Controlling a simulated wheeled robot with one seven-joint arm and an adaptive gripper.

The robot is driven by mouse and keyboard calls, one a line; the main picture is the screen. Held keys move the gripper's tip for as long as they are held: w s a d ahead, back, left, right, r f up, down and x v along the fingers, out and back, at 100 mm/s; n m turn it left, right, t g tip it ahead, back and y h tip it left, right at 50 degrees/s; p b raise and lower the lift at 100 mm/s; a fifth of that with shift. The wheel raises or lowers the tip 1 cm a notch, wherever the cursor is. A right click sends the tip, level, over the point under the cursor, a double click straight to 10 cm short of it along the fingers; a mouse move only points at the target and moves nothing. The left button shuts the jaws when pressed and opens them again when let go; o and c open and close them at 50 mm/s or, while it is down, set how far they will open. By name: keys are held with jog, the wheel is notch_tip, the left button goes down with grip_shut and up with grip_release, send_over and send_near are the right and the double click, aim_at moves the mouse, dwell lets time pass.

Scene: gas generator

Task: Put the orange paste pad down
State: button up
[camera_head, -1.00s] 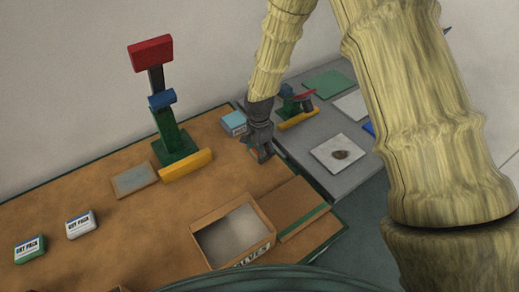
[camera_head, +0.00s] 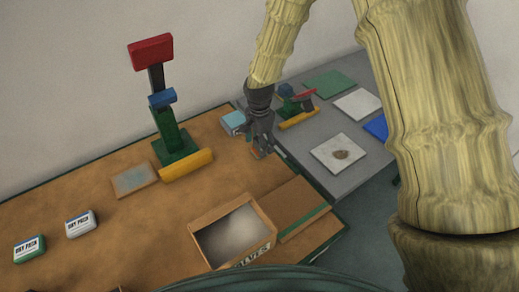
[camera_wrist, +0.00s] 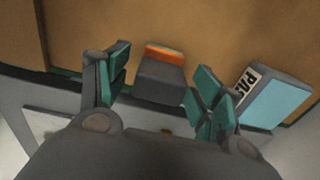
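The orange paste pad (camera_wrist: 160,75) is a small dark grey block with an orange strip at its far end. In the wrist view it sits between my two fingers, on or just above the brown table. My gripper (camera_wrist: 158,92) is open, with teal-padded fingers to either side of the pad and narrow gaps showing. In the head view my gripper (camera_head: 262,148) points down at the right end of the table, and only a bit of orange shows at its tips. Contact under the pad cannot be told.
A light blue pack (camera_wrist: 285,98) lies close to my right finger; it also shows in the head view (camera_head: 232,122). A green stand (camera_head: 172,140) with a yellow bar is left. An open cardboard box (camera_head: 205,222) is in front. A grey table (camera_head: 335,180) adjoins at right.

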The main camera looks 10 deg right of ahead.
notch_tip(320, 180, up, 9)
jog(key=shift+f+b, duration=0.1)
jog(key=shift+b, duration=0.7)
